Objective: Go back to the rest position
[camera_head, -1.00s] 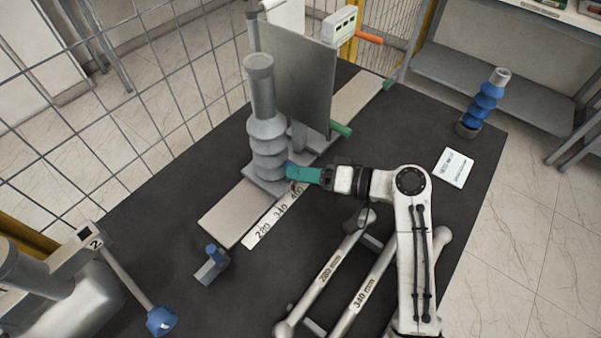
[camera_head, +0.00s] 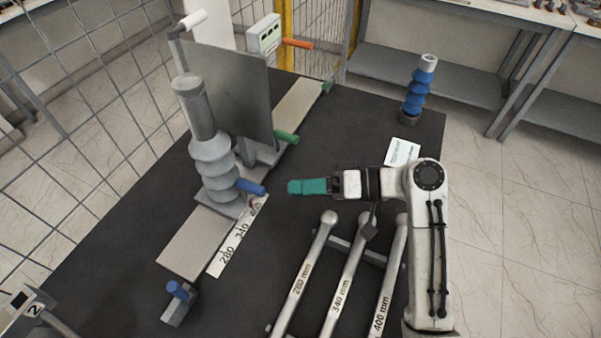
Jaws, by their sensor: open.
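My gripper (camera_head: 292,187) has teal fingers and is at the end of my white arm, above the dark table top (camera_head: 330,130). It is open and empty, seen from the side, so the gap between its fingers hardly shows. It points left toward the grey ribbed bushing (camera_head: 212,160) and is apart from it. A blue handle (camera_head: 251,187) sticks out at the foot of the bushing, a little left of my fingertips with a clear gap between them.
Rods marked 280 mm (camera_head: 303,278), 340 mm (camera_head: 343,285) and 400 mm (camera_head: 389,290) lie below my arm. A grey plate (camera_head: 240,90) stands behind the bushing. A blue ribbed bushing (camera_head: 418,90) and a white card (camera_head: 402,151) are at the back right. Wire fencing borders the left.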

